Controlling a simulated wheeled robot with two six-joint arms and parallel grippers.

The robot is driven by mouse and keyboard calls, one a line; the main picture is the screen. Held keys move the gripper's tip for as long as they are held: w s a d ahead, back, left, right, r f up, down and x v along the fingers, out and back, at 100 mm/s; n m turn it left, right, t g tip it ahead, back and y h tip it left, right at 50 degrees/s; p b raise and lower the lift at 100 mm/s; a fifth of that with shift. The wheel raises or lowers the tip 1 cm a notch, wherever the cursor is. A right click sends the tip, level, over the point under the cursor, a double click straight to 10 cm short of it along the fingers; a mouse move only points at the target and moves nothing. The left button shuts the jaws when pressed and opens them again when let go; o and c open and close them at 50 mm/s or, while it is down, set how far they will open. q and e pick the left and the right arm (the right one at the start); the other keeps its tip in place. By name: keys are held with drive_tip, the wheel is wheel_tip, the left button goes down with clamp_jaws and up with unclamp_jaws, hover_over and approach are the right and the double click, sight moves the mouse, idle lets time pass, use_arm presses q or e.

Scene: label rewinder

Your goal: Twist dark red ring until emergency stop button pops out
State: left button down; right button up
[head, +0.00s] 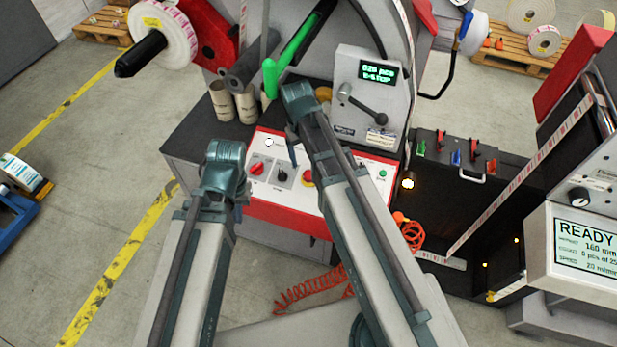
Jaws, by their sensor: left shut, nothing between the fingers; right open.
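The emergency stop button (307,178) is on the white control panel (331,206) of the rewinder. I see neither gripper touching the button.
A red rotary knob (257,168), a black knob (282,175) and a green button (382,174) share the panel. The display (377,71) above shows E-STOP. Cardboard cores (246,104) stand behind the panel.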

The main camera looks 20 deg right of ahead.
sight(309, 173)
drive_tip(key=f+b, duration=0.2)
drive_tip(key=f, duration=0.1)
drive_tip(key=f+b, duration=0.3)
drive_tip(key=d+f+b, duration=0.1)
drive_tip(key=f+b, duration=0.1)
drive_tip(key=f, duration=0.1)
drive_tip(key=shift+w+b, duration=0.1)
drive_tip(key=shift+b, duration=0.3)
drive_tip(key=shift+r, duration=0.1)
drive_tip(key=shift+c, duration=0.3)
drive_tip(key=shift+a, duration=0.1)
clamp_jaws()
